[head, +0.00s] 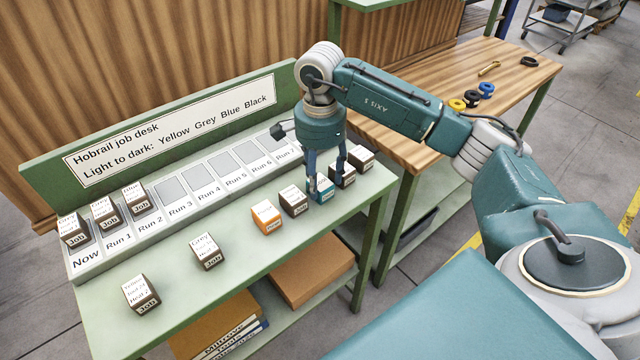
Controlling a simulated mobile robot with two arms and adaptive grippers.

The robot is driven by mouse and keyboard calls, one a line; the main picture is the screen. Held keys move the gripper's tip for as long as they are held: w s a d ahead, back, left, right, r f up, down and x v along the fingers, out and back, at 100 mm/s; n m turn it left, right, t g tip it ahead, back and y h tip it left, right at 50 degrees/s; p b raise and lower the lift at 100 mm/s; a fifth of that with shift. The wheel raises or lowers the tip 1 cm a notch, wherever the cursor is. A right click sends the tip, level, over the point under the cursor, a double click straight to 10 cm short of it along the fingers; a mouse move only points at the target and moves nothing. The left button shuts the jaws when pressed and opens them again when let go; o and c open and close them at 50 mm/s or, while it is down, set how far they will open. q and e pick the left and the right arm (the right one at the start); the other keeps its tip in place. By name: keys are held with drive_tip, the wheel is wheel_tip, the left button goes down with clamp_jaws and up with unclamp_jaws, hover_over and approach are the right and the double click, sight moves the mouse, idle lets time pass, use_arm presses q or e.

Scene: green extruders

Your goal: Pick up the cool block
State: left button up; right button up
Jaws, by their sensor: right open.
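A teal-blue block (320,190) with a white top label sits on the green desk, in a row with other blocks; its label is too small to read. My right gripper (325,178) points down over it, fingers spread, one at its left side and one at its right rear. The fingers partly hide the block, and I cannot tell whether they touch it. An orange block (266,217) stands further left in the row. My left gripper is not in view.
A dark job block (293,201) is close on the left of the teal block, another (342,174) close on the right. A sloped rack (180,212) behind holds job blocks at Now, Run 1 and Run 2. A wooden table (420,130) stands at right.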

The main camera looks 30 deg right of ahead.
sight(320, 182)
drive_tip(key=shift+f, duration=1.5)
drive_tip(key=c, duration=1)
drive_tip(key=shift+r, duration=0.15)
